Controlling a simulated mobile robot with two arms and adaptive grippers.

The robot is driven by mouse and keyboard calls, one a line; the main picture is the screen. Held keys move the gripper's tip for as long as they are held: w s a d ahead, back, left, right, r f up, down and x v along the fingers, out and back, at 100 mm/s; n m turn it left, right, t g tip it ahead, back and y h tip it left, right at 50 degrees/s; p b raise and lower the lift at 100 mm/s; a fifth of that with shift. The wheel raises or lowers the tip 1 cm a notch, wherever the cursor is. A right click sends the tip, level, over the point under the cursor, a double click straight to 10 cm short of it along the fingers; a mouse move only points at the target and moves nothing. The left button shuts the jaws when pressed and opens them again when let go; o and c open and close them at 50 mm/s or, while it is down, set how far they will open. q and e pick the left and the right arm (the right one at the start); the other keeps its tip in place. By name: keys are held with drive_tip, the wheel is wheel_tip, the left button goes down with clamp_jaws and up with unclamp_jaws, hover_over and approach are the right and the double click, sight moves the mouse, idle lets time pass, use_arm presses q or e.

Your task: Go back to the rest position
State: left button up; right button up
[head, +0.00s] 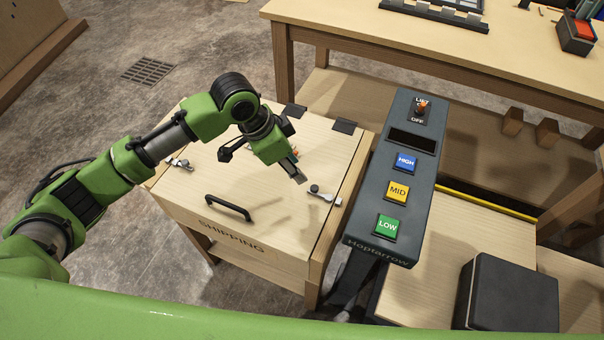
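My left arm comes in from the left and reaches over the wooden box marked SHIPPING (265,225). Its gripper (299,178) points down to the right, above the box lid and near the metal latch (322,194) at the lid's right side. I see nothing held in it, but the finger gap is too small to judge. My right gripper is out of view. The dark console (408,165) stands right of the box. It has an orange-tipped LIFT/OFF switch (421,106), a dark display (411,142), and blue HIGH (405,162), yellow MID (397,191) and green LOW (387,226) buttons.
The lid has a black handle (229,207) and another latch (179,163) at the left. A wooden workbench (400,45) stands behind. A black box (507,295) sits at the lower right. Open concrete floor with a drain grate (148,70) lies at the upper left.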

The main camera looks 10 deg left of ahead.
use_arm(q)
drive_tip(key=shift+v, duration=0.8)
drive_tip(key=shift+f, duration=0.1)
drive_tip(key=s+d+f+n+t+h, duration=0.1)
drive_tip(key=s+d+f+n, duration=0.25)
drive_tip(key=s+f, duration=0.45)
drive_tip(key=s+a+f+n+y, duration=0.3)
drive_tip(key=s+a+n+y, duration=0.3)
drive_tip(key=s+a, duration=1)
drive_tip(key=s+f+h, duration=0.1)
drive_tip(key=s+f, duration=0.2)
drive_tip(key=f, duration=2.5)
drive_tip(key=s+a+f+g, duration=0.1)
drive_tip(key=s+a+f, duration=0.1)
drive_tip(key=s+f, duration=0.5)
drive_tip(key=s+a+f+g, duration=0.1)
drive_tip(key=s+f, duration=0.6)
drive_tip(key=s, duration=0.2)
drive_tip(key=shift+s+a+f+n, duration=0.2)
drive_tip(key=shift+a+f+n, duration=0.1)
drive_tip(key=shift+a+n, duration=0.1)
